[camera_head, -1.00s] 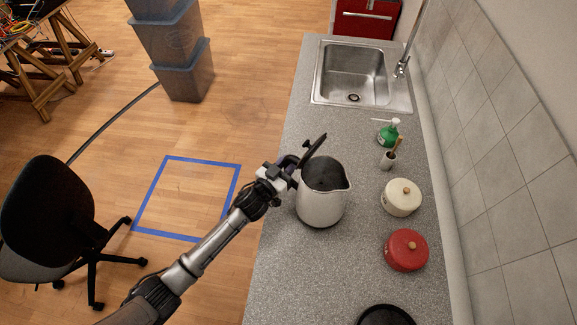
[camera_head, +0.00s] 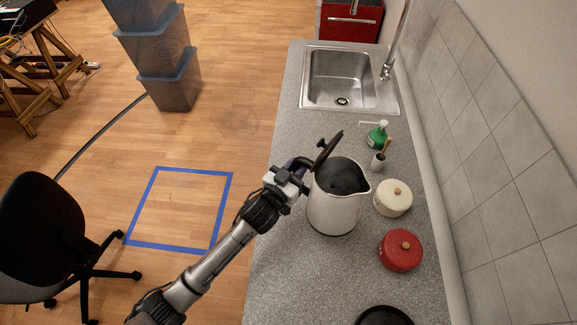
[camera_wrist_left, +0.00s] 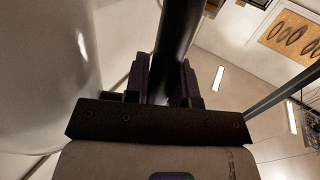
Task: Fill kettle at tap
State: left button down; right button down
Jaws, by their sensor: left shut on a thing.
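The white kettle (camera_head: 336,208) is upright over the grey counter, its dark lid (camera_head: 328,149) swung open and its dark inside showing from above. Whether its base touches the counter is hard to tell. My left gripper (camera_head: 292,178) is shut on the kettle's dark handle, on the kettle's left side. The left wrist view shows the handle (camera_wrist_left: 177,45) between the two fingers, with the pale kettle body (camera_wrist_left: 45,60) at left. The tap (camera_head: 388,65) stands at the right edge of the steel sink (camera_head: 340,75), beyond the kettle. My right gripper is out of view.
A green soap bottle (camera_head: 377,136), a small cup with a brush (camera_head: 379,162), a cream pot (camera_head: 393,198) and a red pot (camera_head: 400,250) line the counter's right side. A black pan (camera_head: 384,316) is nearest. The counter (camera_head: 310,125) between kettle and sink is clear.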

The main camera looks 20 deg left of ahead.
pick_arm(q)
jog(key=shift+s+d+r, duration=0.2)
jog(key=shift+d+r, duration=0.4)
jog(key=shift+d, duration=0.25)
jog(key=shift+s+d+r, duration=0.25)
jog(key=shift+d+r, duration=0.35)
jog(key=shift+d, duration=0.25)
jog(key=shift+s+d+r, duration=0.2)
jog(key=shift+d+r, duration=0.4)
jog(key=shift+d, duration=0.25)
jog(key=shift+d+r, duration=0.1)
jog(key=shift+d, duration=0.05)
